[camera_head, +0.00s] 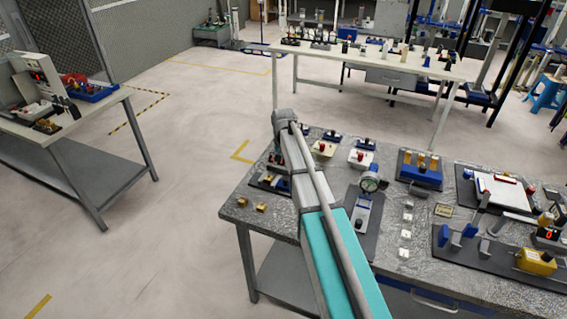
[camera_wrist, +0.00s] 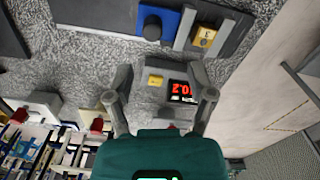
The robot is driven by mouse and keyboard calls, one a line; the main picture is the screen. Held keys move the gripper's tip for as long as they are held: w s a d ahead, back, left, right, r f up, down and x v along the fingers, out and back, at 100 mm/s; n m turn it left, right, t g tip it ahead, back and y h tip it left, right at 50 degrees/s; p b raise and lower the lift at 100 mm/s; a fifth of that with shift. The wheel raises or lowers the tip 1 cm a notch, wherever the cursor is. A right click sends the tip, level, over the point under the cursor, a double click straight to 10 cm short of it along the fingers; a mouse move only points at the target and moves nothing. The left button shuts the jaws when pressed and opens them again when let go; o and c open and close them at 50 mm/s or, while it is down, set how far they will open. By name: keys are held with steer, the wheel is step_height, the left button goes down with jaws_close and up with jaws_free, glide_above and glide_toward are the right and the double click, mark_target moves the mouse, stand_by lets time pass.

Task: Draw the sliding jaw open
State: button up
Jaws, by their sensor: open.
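My gripper (camera_wrist: 161,72) is open and empty in the wrist view, its two fingers apart above the tabletop. Between them are a small unit with a red lit display (camera_wrist: 181,92) and a yellow piece (camera_wrist: 155,80). Above these, a dark base plate (camera_wrist: 105,14) carries a blue block (camera_wrist: 160,22) with a dark knob, a grey upright bar (camera_wrist: 186,27) and a yellow block (camera_wrist: 205,36). I cannot tell for certain which part is the sliding jaw. In the head view my arm hides most of this plate and my gripper, near the bench's left end.
The bench (camera_head: 232,212) also holds two brass pieces (camera_head: 262,208), a dial gauge stand (camera_head: 368,185), red-button boxes (camera_head: 323,149) and a fixture with blue uprights (camera_head: 455,240) at right. Open floor (camera_head: 150,220) lies left of the bench. Another table (camera_head: 300,75) stands behind.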

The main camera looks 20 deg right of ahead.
steer(key=shift+r+p, duration=2.3)
steer(key=shift+r, duration=0.35)
steer(key=s+a+f+n+b, duration=0.1)
steer(key=s+f+b, duration=0.3)
steer(key=s, duration=0.5)
steer(key=s+a+f+n+b, duration=0.2)
steer(key=s+f+b, duration=0.3)
steer(key=s, duration=0.3)
steer(key=s+a+f+n+b, duration=0.1)
steer(key=s+f+b, duration=0.3)
steer(key=s, duration=0.5)
steer(key=shift+s+a+f+b, duration=0.35)
steer(key=shift+a+f+b, duration=0.05)
steer(key=shift+a, duration=0.2)
steer(key=shift+w, duration=0.1)
step_height(320, 180, up, 14)
steer(key=n+p, duration=0.2)
steer(key=p, duration=1.2)
glide_above(286, 179)
steer(key=shift+w+f, duration=0.1)
steer(key=shift+f, duration=0.1)
step_height(286, 179, down, 14)
steer(key=b, duration=1.4)
steer(key=shift+r, duration=0.2)
